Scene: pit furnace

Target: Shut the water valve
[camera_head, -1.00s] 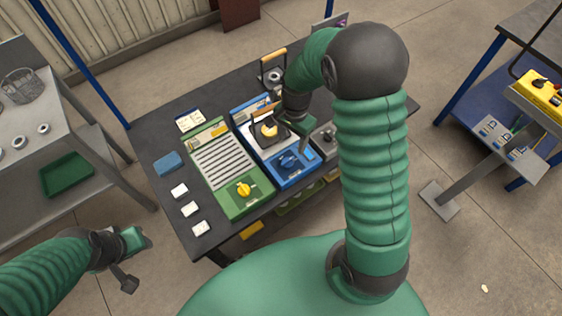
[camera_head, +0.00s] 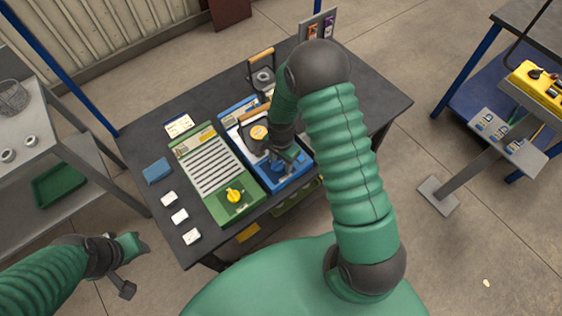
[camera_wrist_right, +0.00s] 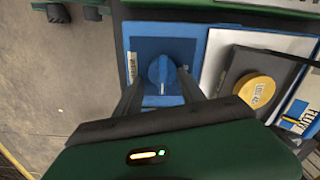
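The blue valve knob (camera_wrist_right: 161,72) sits on a blue panel (camera_wrist_right: 195,40) in the right wrist view. A pale pointer mark on it points toward my gripper. My right gripper (camera_wrist_right: 160,90) is open, with one dark finger on each side of the knob's near part and gaps between. Whether the fingers touch the panel cannot be told. In the head view my right gripper (camera_head: 287,158) is over the blue unit (camera_head: 293,183) and partly hides the knob. My left gripper (camera_head: 130,262) hangs at the lower left, away from the table; its opening is unclear.
A green unit (camera_head: 215,165) with a yellow knob (camera_head: 234,196) stands left of the blue one. A round yellow-topped dark part (camera_wrist_right: 256,90) lies beside the blue panel. White blocks and a blue block (camera_head: 157,171) lie on the dark table (camera_head: 375,95).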

